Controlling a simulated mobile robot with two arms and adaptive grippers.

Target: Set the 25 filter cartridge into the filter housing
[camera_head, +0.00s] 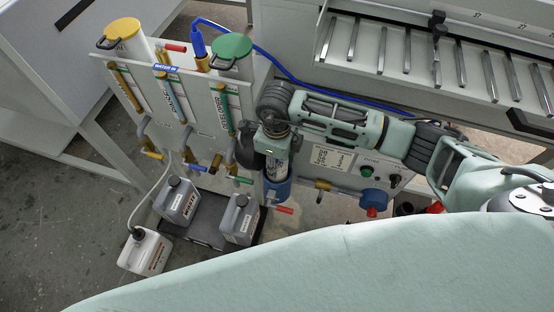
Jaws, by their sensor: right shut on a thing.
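My right gripper (270,146) points down in the middle of the view, its arm coming in from the right. It is shut on the white filter cartridge (274,167), which is upright with dark print on its side. The blue filter housing (278,190) is directly below the cartridge. The cartridge's lower end meets the housing in the picture; I cannot tell how deep it sits. The gripper hides the cartridge's top. My left gripper is not in view.
A white panel with labelled tubes and valves stands left of the gripper, with a yellow-lidded tank (122,32) and a green-lidded tank (232,48). Grey canisters (240,218) stand in a dark tray below. A control panel (368,172) and a red-and-blue valve (373,200) are to the right.

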